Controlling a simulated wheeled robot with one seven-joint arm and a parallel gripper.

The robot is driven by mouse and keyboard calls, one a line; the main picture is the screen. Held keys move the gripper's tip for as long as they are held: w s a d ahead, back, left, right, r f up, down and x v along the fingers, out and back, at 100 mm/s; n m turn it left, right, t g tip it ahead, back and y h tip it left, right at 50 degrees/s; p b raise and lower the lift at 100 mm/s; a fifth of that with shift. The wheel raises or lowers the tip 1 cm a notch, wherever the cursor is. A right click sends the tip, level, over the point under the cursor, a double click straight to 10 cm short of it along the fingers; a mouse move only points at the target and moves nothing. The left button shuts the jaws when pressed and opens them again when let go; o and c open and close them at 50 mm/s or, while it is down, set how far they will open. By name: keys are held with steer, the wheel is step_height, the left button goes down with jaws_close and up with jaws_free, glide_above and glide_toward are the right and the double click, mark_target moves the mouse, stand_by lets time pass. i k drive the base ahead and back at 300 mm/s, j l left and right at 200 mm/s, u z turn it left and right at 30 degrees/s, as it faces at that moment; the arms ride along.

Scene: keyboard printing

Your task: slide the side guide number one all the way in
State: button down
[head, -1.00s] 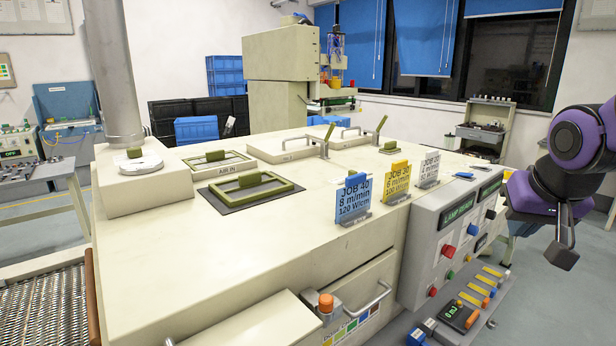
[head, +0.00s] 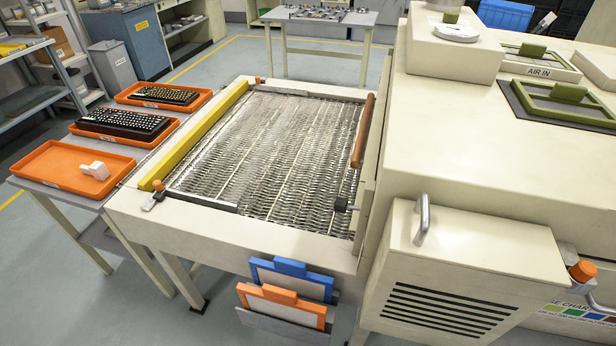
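The wire-mesh conveyor belt (head: 265,150) lies in the middle of the head view, in a cream frame. A grey metal strip (head: 203,201) lies along the belt's near edge, with an orange-topped knob (head: 157,187) at its left end. A similar grey strip (head: 283,91) lies along the far edge, with another orange knob (head: 257,81). These look like the side guides; I cannot read a number on either. A yellow bar (head: 200,130) runs across the belt's left end. My gripper is out of view.
Orange trays (head: 62,190) stand left of the belt, two with keyboards (head: 125,122). A blue-framed panel (head: 290,285) and an orange-framed one (head: 282,312) hang on the near side. The cream machine (head: 450,130) stands right. Floor at front left is clear.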

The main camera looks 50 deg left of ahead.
mark_target(157, 184)
steer(key=u, duration=1.65)
